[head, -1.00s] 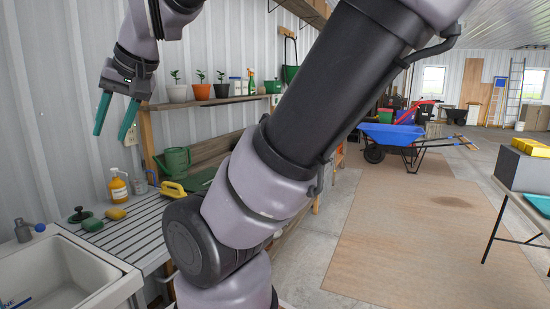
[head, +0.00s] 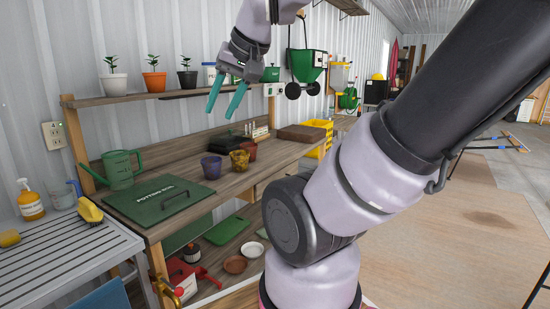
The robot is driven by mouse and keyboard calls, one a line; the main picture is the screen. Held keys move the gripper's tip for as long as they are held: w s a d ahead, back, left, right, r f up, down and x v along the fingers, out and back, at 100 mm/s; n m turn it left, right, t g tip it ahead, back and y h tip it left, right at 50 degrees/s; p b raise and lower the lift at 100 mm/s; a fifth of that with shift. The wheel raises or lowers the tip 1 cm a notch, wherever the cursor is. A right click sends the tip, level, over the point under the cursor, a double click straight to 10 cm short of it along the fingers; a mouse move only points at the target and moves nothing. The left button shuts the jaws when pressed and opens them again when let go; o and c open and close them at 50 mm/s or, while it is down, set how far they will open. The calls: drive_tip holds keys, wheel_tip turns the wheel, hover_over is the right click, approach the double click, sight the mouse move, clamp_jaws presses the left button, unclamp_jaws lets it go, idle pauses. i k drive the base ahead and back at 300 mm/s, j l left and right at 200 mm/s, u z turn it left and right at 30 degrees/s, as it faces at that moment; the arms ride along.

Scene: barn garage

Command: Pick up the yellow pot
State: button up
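The yellow pot (head: 240,160) is small and mottled yellow-brown. It stands on the wooden potting bench (head: 205,202), between a purple pot (head: 211,168) on its left and a reddish pot (head: 249,149) just behind its right side. My gripper (head: 222,114) has two teal fingers pointing down, spread apart with nothing between them. In the picture it appears above and slightly left of the yellow pot, clear of it.
A green board (head: 160,199) and a green watering can (head: 123,169) are on the bench's left part. A shelf (head: 130,98) with potted plants runs behind. A brown box (head: 301,133) and yellow bins (head: 320,134) are farther right. Open floor lies right.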

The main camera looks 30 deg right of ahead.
sight(239, 159)
drive_tip(key=i+l+z, duration=0.1)
drive_tip(key=l, duration=0.25)
drive_tip(key=i+l, duration=0.3)
drive_tip(key=i+l+z, duration=0.15)
drive_tip(key=l, duration=0.25)
drive_tip(key=i+j+z, duration=0.15)
drive_tip(key=i, duration=0.9)
